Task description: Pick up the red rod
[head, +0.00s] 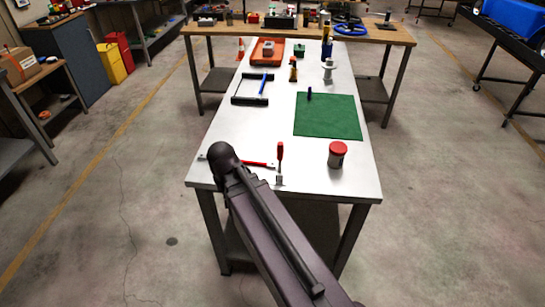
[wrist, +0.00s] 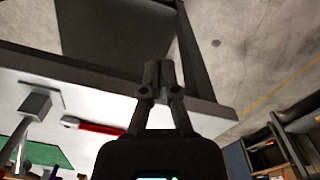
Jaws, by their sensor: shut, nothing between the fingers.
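In the head view a slim red rod (head: 281,152) stands upright on a small grey base near the front of the white-topped table (head: 220,128). A red bar with silver ends (head: 258,163) lies beside it, partly hidden by my arm. The red bar also shows in the wrist view (wrist: 95,127), left of my fingers. A grey block with a stem (wrist: 38,103) is farther left there and looks like the upright rod's base. My gripper (wrist: 158,70) is shut and empty over the table edge. Its fingers are hidden in the head view.
A red-lidded jar (head: 337,155) stands right of the rod. A green mat (head: 328,116) with a short dark purple rod (head: 309,93) lies behind. A black frame with a blue rod (head: 263,84) is at the left. An orange tray (head: 268,52) is at the far end.

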